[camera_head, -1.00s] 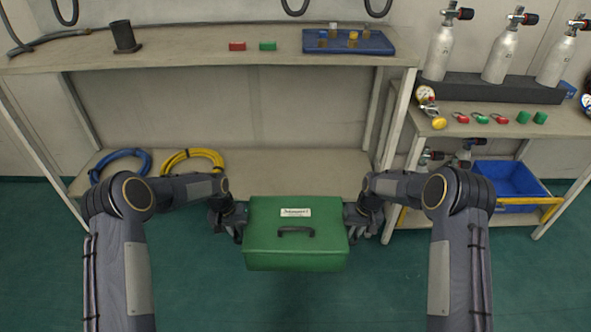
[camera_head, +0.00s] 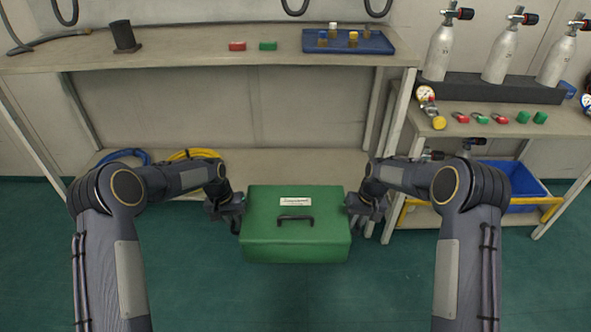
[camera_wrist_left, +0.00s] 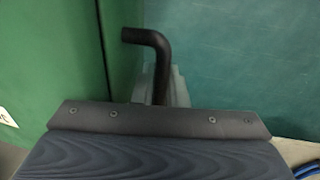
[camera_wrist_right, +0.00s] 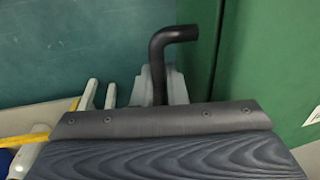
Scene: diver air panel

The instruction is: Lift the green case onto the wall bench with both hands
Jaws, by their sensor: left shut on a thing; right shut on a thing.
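The green case (camera_head: 296,240) is held level between my two grippers, in front of the wall bench (camera_head: 210,57). It has a black top handle and a white label. My left gripper (camera_head: 238,207) is shut on the black handle at the case's left side; the handle (camera_wrist_left: 150,45) shows in the left wrist view. My right gripper (camera_head: 352,207) is shut on the handle at the right side, and that handle (camera_wrist_right: 172,40) shows in the right wrist view. The fingertips are largely hidden.
The middle left of the top is bare. A side rack with silver cylinders (camera_head: 502,50) and a blue bin (camera_head: 520,188) stands right.

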